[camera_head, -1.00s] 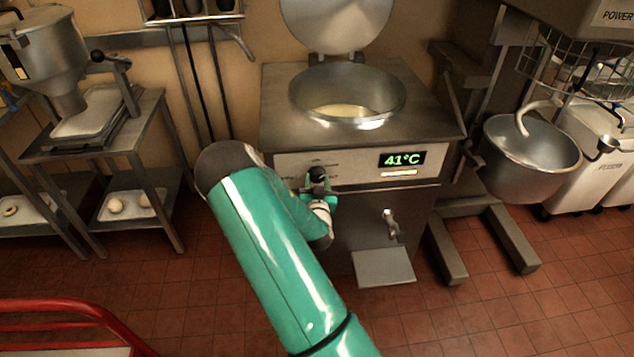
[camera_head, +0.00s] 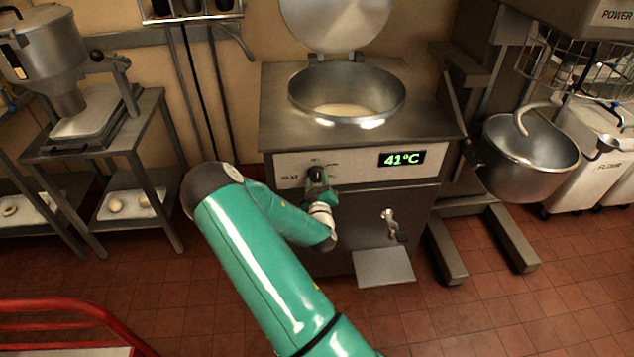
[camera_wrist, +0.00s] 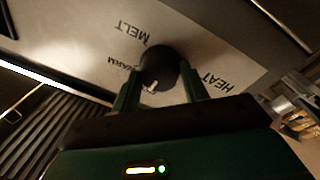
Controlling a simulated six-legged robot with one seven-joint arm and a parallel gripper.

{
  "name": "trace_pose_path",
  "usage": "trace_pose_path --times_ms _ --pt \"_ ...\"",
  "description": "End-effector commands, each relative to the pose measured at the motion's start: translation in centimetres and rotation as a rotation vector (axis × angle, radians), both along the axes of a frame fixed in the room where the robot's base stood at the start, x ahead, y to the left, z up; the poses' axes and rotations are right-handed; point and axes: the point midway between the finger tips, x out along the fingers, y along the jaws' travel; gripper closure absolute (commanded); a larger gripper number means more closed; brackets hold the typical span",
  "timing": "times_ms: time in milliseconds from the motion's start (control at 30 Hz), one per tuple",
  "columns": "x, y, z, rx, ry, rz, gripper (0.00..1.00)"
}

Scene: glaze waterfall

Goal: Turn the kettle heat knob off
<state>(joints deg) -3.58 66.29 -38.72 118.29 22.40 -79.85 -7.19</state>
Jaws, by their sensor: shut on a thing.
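The steel kettle (camera_head: 362,137) stands against the wall with its lid up and pale contents in its bowl. Its front panel has a green 41°C display (camera_head: 402,158). The black heat knob (camera_head: 316,172) is on the panel's left part, partly covered by my gripper (camera_head: 319,188). In the wrist view the round knob (camera_wrist: 158,67) sits between my two green fingers, which are shut on it. A small white mark shows on the knob's rim, near the left finger. HEAT, MELT and WARM are printed around it.
A drain tap (camera_head: 389,224) and a steel plate (camera_head: 384,267) are low on the kettle's front. A mixer bowl (camera_head: 530,155) stands to the right, a steel table (camera_head: 150,110) to the left. A red rail (camera_head: 60,305) is at lower left.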

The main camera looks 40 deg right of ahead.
Motion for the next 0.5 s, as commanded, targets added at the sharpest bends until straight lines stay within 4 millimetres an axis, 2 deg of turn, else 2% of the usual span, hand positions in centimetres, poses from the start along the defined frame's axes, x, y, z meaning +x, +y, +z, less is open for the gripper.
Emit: trace_pose_path --times_ms 500 --pt "-0.13 -0.03 -0.12 -0.099 0.072 -0.002 0.79"
